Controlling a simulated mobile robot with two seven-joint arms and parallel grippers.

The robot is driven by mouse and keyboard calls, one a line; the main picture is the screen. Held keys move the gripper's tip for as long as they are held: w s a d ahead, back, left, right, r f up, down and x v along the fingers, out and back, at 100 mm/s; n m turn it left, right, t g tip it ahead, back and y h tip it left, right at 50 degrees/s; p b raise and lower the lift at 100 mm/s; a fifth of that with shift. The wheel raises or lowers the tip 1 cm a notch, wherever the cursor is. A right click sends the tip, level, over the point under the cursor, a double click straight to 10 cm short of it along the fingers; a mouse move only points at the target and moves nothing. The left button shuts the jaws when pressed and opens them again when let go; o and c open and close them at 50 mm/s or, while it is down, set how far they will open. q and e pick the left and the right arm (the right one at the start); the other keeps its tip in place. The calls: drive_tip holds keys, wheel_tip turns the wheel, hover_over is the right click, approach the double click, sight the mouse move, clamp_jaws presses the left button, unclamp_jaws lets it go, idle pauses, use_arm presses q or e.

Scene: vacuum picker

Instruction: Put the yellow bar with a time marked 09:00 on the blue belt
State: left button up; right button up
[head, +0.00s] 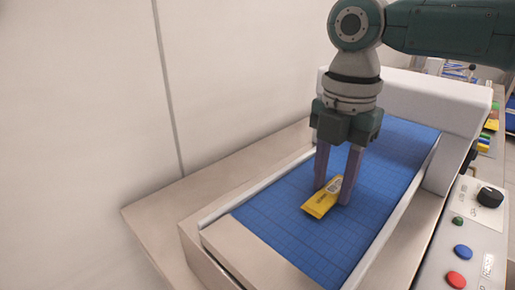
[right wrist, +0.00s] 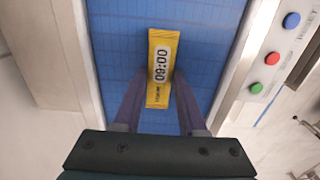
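The yellow bar (head: 319,204) is over the blue belt (head: 285,215), at or very near its surface. In the right wrist view the yellow bar (right wrist: 157,96) shows a white label reading 09:00, face up, with the blue belt (right wrist: 118,45) behind it. My right gripper (head: 333,193) points down with one finger along each long side of the bar. Both fingers appear to touch it, so it looks shut on the bar; the right wrist view shows the gripper (right wrist: 161,85) the same way. My left gripper is not in view.
A white housing (head: 410,100) spans the belt's far end. Pale rails edge the belt. A control panel (head: 470,245) with red, blue and green buttons and a black knob stands at right. Other goods sit in the far right background. The belt's near part is clear.

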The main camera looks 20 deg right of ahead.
sight(332, 191)
drive_tip(key=o, duration=0.4)
drive_tip(key=shift+r, duration=0.1)
wheel_tip(332, 191, up, 12)
drive_tip(key=shift+r, duration=0.1)
drive_tip(key=shift+s, duration=0.1)
idle(0.6)
